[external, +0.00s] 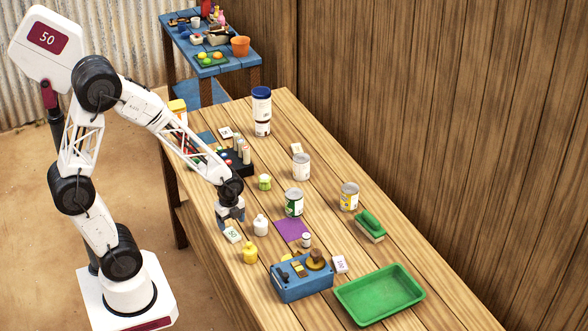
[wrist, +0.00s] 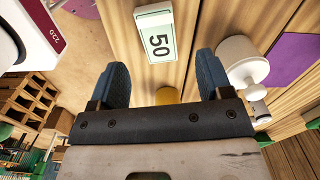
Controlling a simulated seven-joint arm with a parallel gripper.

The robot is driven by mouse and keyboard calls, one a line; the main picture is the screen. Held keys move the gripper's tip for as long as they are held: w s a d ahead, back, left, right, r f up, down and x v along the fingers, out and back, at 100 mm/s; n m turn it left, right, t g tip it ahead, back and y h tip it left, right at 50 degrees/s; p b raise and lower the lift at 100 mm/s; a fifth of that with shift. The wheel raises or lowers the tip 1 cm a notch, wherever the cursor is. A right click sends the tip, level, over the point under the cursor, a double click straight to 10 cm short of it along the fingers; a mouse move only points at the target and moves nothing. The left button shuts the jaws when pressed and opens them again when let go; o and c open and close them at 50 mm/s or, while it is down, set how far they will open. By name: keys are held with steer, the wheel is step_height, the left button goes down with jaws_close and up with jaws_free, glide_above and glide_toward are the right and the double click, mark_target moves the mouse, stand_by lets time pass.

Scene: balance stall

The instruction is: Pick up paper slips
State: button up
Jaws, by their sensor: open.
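A white slip marked 50 with a green edge (wrist: 155,37) lies on the wooden table (external: 270,140), near its front-left edge. It also shows in the external view (external: 232,235), just below my gripper (external: 231,219). In the wrist view my gripper (wrist: 160,80) is open and empty; the slip shows beyond the gap between its blue fingers. Other small white slips lie at the back left (external: 225,132), near the back middle (external: 296,148) and beside the blue box (external: 339,264). Their markings are too small to read surely.
A white bottle (external: 260,225) stands close right of my gripper, and a yellow bottle (external: 250,252) stands in front. A purple sheet (external: 291,229), green can (external: 294,202), blue box (external: 300,282) and green tray (external: 378,294) lie further right. A black organiser (external: 238,163) stands behind.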

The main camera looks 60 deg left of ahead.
mark_target(232, 233)
stand_by(0.3)
steer(key=shift+f, duration=2.65)
steer(key=c, duration=1)
steer(key=shift+r, duration=0.15)
